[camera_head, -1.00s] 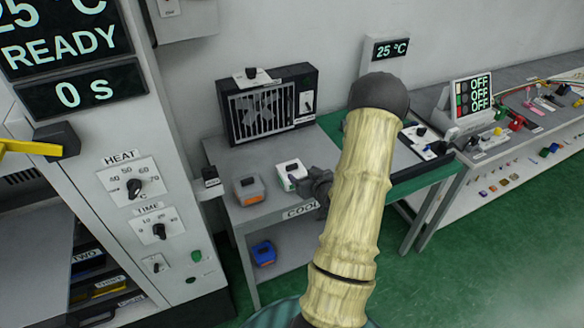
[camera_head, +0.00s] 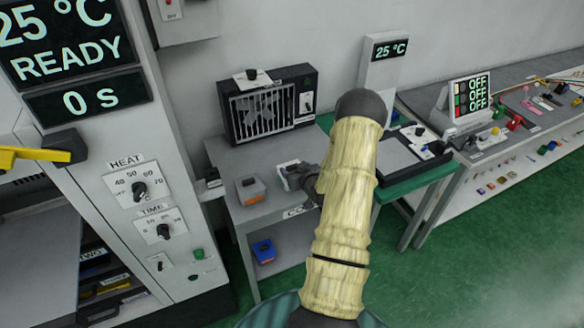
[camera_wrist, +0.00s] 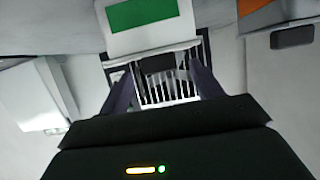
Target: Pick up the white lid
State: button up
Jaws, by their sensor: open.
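The white lid (camera_head: 287,165) appears to top a small box on the grey table in the head view, partly hidden by my gripper. The wrist view shows a white piece with a green panel (camera_wrist: 145,42) just beyond the fingertips. I cannot tell where lid and box meet. My gripper (camera_head: 295,180) is at the box's right side in the head view. In the wrist view my gripper (camera_wrist: 160,72) is open, its two dark fingers apart, with a pale grille showing between them. No firm hold on the lid is visible.
A grey-and-orange box (camera_head: 250,190) stands left of the lid. A fan unit (camera_head: 268,105) stands at the table's back. A blue box (camera_head: 263,251) lies on the lower shelf. The heater cabinet (camera_head: 150,150) is at the left.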

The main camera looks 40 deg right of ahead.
jog(key=shift+w+d+f, duration=0.15)
jog(key=shift+w+f, duration=0.1)
jog(key=shift+w, duration=0.4)
jog(key=c, duration=1.1)
jog(key=shift+o, duration=0.2)
jog(key=shift+r, duration=0.1)
notch_tip(320, 180, up, 10)
jog(key=b, duration=0.2)
